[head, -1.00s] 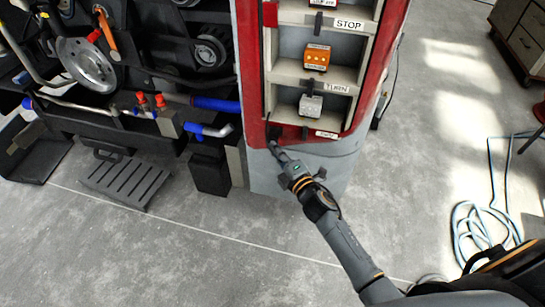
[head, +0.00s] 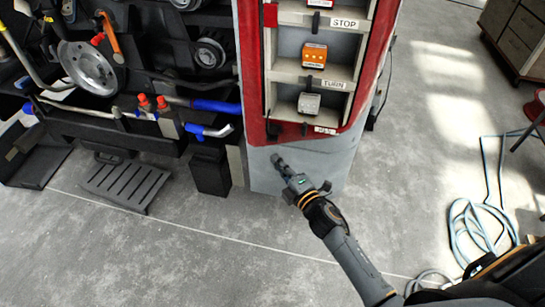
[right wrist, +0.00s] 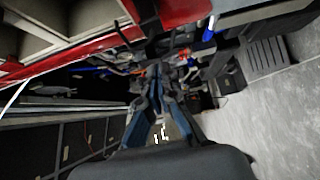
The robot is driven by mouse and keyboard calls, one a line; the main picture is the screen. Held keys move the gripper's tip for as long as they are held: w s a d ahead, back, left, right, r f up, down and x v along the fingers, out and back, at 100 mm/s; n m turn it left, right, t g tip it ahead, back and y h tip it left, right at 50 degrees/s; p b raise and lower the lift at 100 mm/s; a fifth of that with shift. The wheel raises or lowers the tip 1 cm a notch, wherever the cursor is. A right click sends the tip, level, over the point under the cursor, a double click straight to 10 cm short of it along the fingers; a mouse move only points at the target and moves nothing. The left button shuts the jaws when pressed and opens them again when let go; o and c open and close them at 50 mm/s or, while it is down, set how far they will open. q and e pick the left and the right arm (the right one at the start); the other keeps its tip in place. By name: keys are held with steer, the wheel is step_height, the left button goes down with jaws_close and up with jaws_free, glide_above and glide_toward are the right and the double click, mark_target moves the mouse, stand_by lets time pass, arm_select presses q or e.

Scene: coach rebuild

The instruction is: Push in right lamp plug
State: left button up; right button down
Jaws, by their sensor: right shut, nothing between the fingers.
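The right lamp housing (head: 354,108) has a red frame and pale compartments, labelled STOP and TURN, with a small lower label I cannot read. A small dark part (head: 273,129) sits at its lower left corner; I cannot tell if it is the plug or how deep it sits. My right gripper (head: 277,160) is shut and empty, just below the red lower edge, in front of the grey body corner. Its closed fingers show in the right wrist view (right wrist: 158,80), with the red edge beyond. My left gripper is not in view.
An orange block (head: 314,55) and a grey block (head: 309,103) sit in the compartments. An engine bay with a metal pulley (head: 88,70) and blue hoses (head: 216,106) is at left. A coiled pale hose (head: 475,228) lies at right. Floor between is clear.

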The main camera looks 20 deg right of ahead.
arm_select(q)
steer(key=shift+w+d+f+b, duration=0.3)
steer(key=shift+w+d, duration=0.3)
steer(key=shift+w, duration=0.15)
arm_select(e)
steer(key=s+d, duration=0.1)
steer(key=s, duration=0.5)
steer(key=shift+s+d, duration=0.15)
steer(key=shift+s, duration=0.1)
